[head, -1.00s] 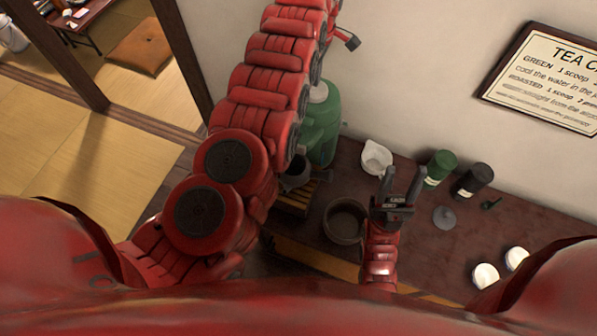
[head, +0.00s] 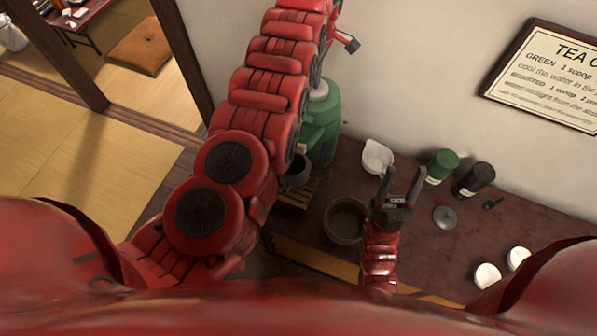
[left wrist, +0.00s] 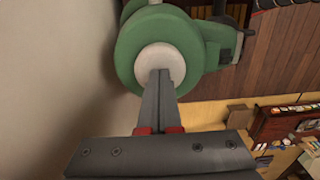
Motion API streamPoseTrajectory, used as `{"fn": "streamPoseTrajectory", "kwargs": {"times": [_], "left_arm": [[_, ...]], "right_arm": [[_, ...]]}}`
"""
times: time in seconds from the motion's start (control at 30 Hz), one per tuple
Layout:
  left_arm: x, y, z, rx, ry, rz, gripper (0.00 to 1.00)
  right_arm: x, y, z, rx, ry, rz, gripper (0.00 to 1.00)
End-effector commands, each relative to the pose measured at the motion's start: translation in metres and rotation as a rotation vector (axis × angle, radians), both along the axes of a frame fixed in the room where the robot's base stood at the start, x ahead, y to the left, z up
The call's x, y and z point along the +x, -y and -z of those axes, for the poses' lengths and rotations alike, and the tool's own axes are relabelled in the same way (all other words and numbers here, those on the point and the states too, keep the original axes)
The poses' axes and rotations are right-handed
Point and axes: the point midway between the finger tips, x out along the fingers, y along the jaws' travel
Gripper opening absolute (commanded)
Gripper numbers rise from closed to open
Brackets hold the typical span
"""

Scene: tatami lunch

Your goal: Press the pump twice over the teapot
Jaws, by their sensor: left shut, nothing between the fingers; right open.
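The green pump pot (head: 324,125) stands on the dark table against the wall, partly hidden by my left arm. Its round white pump button (left wrist: 161,68) faces up in the left wrist view. My left gripper (left wrist: 161,76) is shut and empty, with its fingertips over the button; I cannot tell whether they touch it. A dark grey pot, which looks like the teapot (head: 299,172), is beside the pump pot, partly hidden by my left arm. My right gripper (head: 402,180) is open and empty above the table.
A slatted wooden stand (head: 294,198) is below the dark pot. A dark round bowl (head: 329,222), a white pitcher (head: 377,157), a green canister (head: 440,168), a black canister (head: 474,180) and two white cups (head: 487,276) stand on the table. The wall is close behind.

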Motion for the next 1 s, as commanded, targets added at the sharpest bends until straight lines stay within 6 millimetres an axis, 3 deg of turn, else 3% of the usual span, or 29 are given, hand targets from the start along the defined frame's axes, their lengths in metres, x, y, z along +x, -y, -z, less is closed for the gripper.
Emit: {"fn": "streamPoseTrajectory", "kwargs": {"times": [0.57, 1.0], "left_arm": [[-0.001, 0.0, 0.023, 0.001, -0.003, 0.0, 0.0], [-0.001, 0.0, 0.015, 0.0, -0.004, 0.0, 0.0]], "right_arm": [[0.0, 0.0, 0.014, 0.0, 0.0, 0.0, 0.5], [0.0, 0.0, 0.014, 0.0, 0.0, 0.0, 0.5]]}}
